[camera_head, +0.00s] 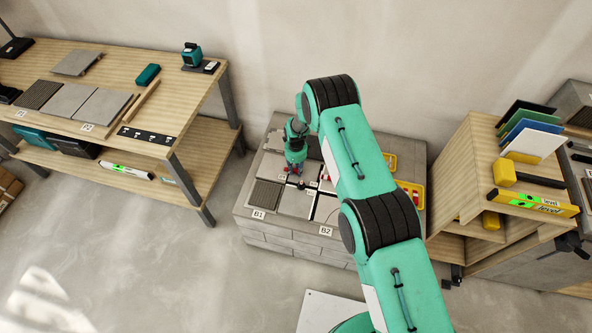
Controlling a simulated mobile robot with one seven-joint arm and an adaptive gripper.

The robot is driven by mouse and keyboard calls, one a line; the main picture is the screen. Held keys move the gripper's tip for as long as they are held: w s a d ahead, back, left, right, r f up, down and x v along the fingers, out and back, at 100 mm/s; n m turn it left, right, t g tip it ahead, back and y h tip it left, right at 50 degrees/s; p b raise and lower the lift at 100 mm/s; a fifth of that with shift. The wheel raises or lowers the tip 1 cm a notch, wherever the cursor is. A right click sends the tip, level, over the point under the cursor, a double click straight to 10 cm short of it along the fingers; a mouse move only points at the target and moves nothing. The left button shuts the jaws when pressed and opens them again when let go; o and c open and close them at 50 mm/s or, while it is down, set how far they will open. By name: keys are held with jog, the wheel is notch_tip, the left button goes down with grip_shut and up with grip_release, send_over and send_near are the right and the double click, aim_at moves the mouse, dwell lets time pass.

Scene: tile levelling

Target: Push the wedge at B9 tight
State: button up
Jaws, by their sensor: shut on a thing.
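The grey tile platform (284,240) stands in the middle, with grey tiles (267,194) and dark joints on top. My gripper (297,178) points down over the tiles, left of my green arm. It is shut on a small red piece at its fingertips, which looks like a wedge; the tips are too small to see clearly. Small red and white bits show at the joints near it. Labels B1 (258,214) and B2 (325,231) show on the front edge. A B9 label cannot be read. My arm hides part of the tiles on the right.
Yellow trays (411,193) with small red parts sit on the platform's right side. A wooden workbench (190,111) with tiles stands at left. A wooden shelf (480,149) with a yellow level (531,202) stands at right. Floor in front of the platform is clear at left.

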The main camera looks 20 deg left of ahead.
jog(key=o, duration=1.1)
jog(key=shift+a, duration=0.1)
jog(key=shift+w+r, duration=0.1)
jog(key=shift+r, duration=0.15)
notch_tip(320, 180, up, 12)
jog(key=shift+f, duration=0.25)
dwell(0.4)
